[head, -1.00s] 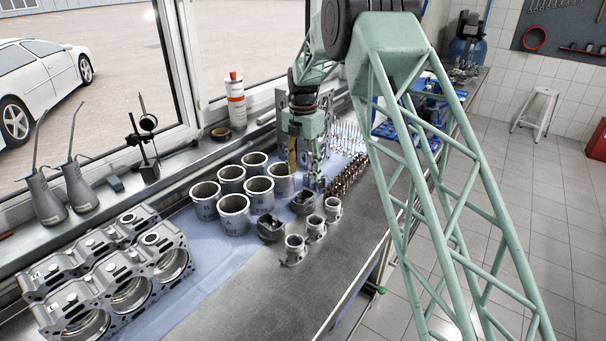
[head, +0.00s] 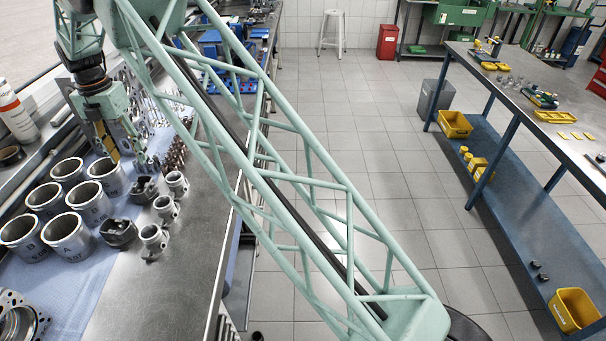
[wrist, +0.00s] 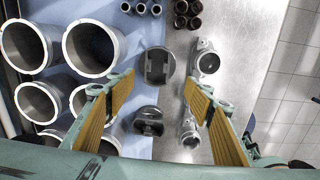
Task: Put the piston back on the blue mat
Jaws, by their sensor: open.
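The blue mat (head: 88,283) lies along the bench. Two dark pistons stand at its right edge, a farther one (head: 145,190) and a nearer one (head: 118,232). In the wrist view they are an upper piston (wrist: 155,66) and a lower piston (wrist: 148,121). I cannot tell whether either rests fully on the mat. My gripper (head: 126,158) hangs above the bench beyond the pistons, fingers pointing down. In the wrist view my gripper (wrist: 155,86) is open and empty, its yellow-padded fingers framing the pistons from above, apart from them.
Several grey cylinder liners (head: 68,238) stand left of the pistons. Silver parts (head: 165,208) stand in a row to the right, on bare metal. An engine block (head: 20,318) is at lower left. A second bench (head: 540,105) with yellow bins stands across the tiled aisle.

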